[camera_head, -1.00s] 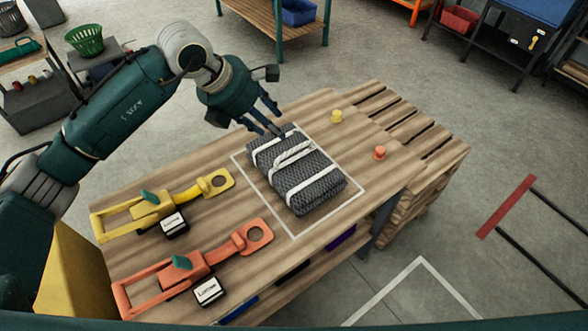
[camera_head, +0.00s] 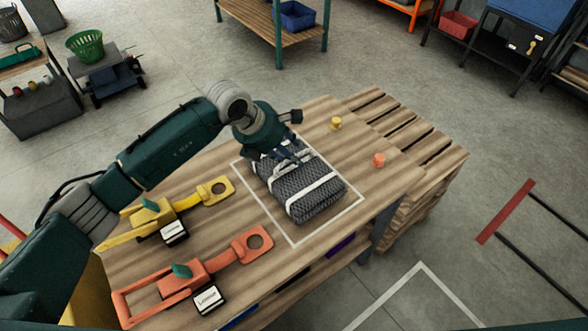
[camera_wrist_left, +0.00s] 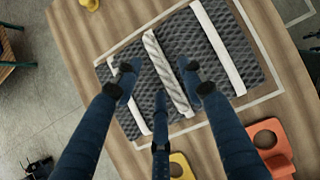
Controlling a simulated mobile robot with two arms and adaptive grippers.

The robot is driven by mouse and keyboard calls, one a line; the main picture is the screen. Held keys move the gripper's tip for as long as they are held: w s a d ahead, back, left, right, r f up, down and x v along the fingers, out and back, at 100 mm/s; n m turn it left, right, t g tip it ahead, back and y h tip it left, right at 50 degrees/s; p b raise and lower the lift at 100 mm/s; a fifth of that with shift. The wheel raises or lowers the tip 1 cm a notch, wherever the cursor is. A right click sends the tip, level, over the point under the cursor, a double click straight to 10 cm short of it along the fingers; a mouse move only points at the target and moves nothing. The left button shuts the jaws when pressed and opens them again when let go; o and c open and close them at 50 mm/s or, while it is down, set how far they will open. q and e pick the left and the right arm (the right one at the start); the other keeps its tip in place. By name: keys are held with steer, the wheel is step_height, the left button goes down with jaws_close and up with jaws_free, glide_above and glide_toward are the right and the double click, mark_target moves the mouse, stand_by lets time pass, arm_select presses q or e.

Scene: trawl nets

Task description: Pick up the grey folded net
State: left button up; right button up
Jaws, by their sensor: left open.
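The grey folded net (camera_head: 308,194) lies on the wooden table inside a white outlined rectangle, bound with white straps. In the left wrist view the net (camera_wrist_left: 208,50) fills the upper middle, with a twisted white rope (camera_wrist_left: 165,72) across its centre between two flat straps. My left gripper (camera_head: 287,155) is over the net's far left part and hides some of it. In the left wrist view its dark fingers (camera_wrist_left: 158,85) are spread open over the net on both sides of the rope. Whether they touch the net I cannot tell. My right gripper is not in view.
A yellow tool (camera_head: 190,205) and an orange tool (camera_head: 215,262) lie on the table left of the net. A yellow peg (camera_head: 336,124) and an orange peg (camera_head: 379,160) stand to its right. A slatted pallet (camera_head: 410,125) adjoins the table's far right.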

arm_select(q)
steer(key=shift+x, duration=0.75)
jaws_close()
steer(key=shift+w+r, duration=0.15)
steer(key=shift+r, duration=0.05)
